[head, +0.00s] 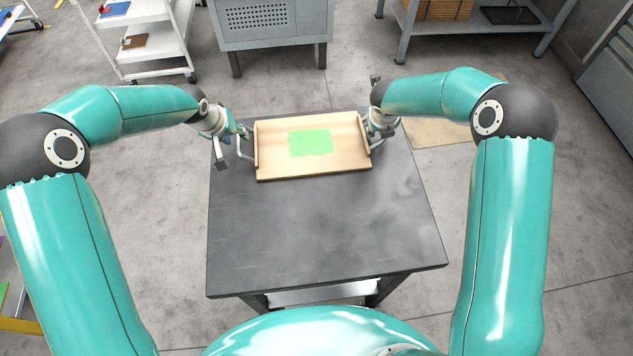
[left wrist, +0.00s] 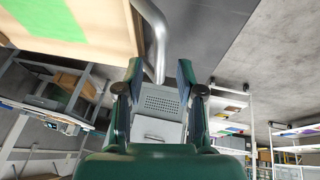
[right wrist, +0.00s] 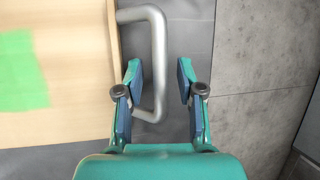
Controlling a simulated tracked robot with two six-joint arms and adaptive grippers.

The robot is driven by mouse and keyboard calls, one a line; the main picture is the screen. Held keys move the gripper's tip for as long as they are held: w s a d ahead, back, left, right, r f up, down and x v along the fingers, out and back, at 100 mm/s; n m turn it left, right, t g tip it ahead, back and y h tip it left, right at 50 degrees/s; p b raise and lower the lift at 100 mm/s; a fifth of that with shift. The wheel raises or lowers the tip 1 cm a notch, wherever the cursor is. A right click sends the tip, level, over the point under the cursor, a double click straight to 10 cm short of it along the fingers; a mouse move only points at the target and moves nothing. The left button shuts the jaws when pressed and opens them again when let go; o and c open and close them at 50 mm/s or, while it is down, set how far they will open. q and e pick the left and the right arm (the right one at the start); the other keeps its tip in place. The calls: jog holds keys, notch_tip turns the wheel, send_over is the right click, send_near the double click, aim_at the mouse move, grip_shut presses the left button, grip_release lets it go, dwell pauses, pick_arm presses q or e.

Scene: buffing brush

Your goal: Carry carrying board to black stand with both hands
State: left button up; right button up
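The carrying board (head: 275,164) is a light wooden tray with raised end walls, metal handles at both ends and a green patch (head: 311,142) in its middle. It rests on the far part of a black-topped stand (head: 320,235). My left gripper (head: 243,131) is at the left handle (head: 245,151). In the left wrist view its fingers (left wrist: 160,80) are apart, with the handle bar (left wrist: 158,40) between them. My right gripper (head: 374,130) is at the right handle. In the right wrist view its fingers (right wrist: 159,75) are apart, with the handle bar (right wrist: 158,45) between them.
The near part of the stand top is bare. A grey cabinet (head: 270,22) and a shelf table (head: 470,25) stand beyond it. A white cart (head: 150,50) is at the back left. A flat tan sheet (head: 437,132) lies on the floor at the right.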

jog(key=shift+r, duration=0.15)
pick_arm(q)
jog(key=v, duration=0.8)
pick_arm(e)
jog(key=v, duration=1.1)
jog(key=shift+s+r, duration=0.25)
pick_arm(q)
jog(key=shift+r, duration=0.1)
